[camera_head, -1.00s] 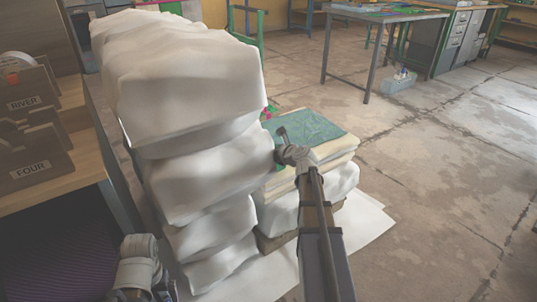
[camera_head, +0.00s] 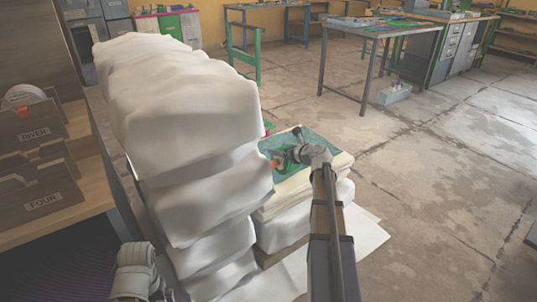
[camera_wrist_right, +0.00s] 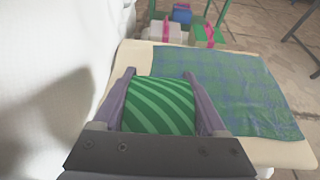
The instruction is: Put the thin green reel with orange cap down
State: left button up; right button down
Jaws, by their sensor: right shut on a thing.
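The thin reel (camera_wrist_right: 160,105), green with lighter diagonal stripes, is between the two fingers of my right gripper (camera_wrist_right: 160,78) in the right wrist view. The fingers press on its two sides. In the head view the gripper (camera_head: 283,160) is over the low stack beside the tall white pile, and a bit of orange, likely the cap, shows at its tip. The reel is over the near left part of a cream pad, beside a blue-green patterned cloth (camera_wrist_right: 235,92). I cannot tell whether it touches the pad. My left gripper is out of view; only part of its arm shows at bottom left.
A tall stack of white sacks (camera_head: 190,120) rises close to the left of my right arm. The low cream stack (camera_head: 300,182) lies on a white sheet (camera_head: 365,238). A wooden shelf with FOUR and RIVER signs (camera_head: 42,200) is at left. Open floor is at right.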

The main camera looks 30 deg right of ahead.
jog(key=w+d, duration=0.1)
jog(key=d, duration=1.1)
jog(key=shift+d, duration=0.3)
